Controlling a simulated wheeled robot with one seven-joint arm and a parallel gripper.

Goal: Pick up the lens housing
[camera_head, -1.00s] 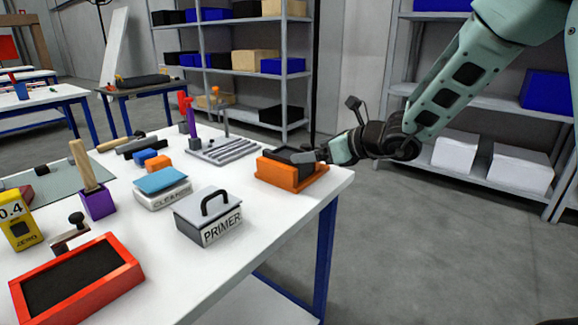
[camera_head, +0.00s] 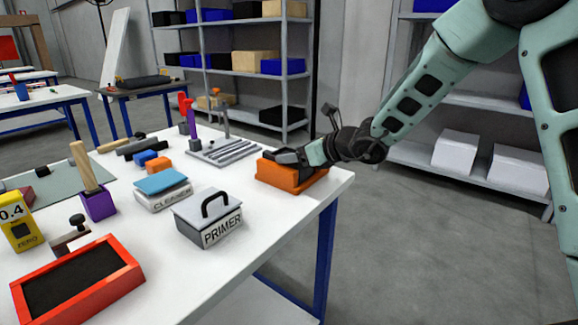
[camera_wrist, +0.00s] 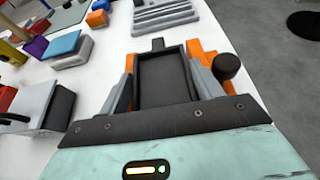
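The lens housing appears to be the dark, shallow rectangular frame (camera_wrist: 162,78) resting in the orange holder (camera_head: 291,181) at the right corner of the white table. My gripper (camera_head: 288,156) reaches in from the right, low over the holder. In the wrist view my gripper (camera_wrist: 160,82) has one grey finger on each side of the dark frame. The fingers stand apart and straddle it; whether they touch its sides is hard to tell. In the head view my gripper hides most of the frame. Orange parts of the holder (camera_wrist: 203,52) show beyond the fingers.
A grey PRIMER box (camera_head: 208,217) with a black handle stands left of the holder. Behind are a CLEANER box (camera_head: 163,196) and a slotted grey plate (camera_head: 224,151). A red-framed tray (camera_head: 78,282) lies at the front left. The table's right edge is close to the holder.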

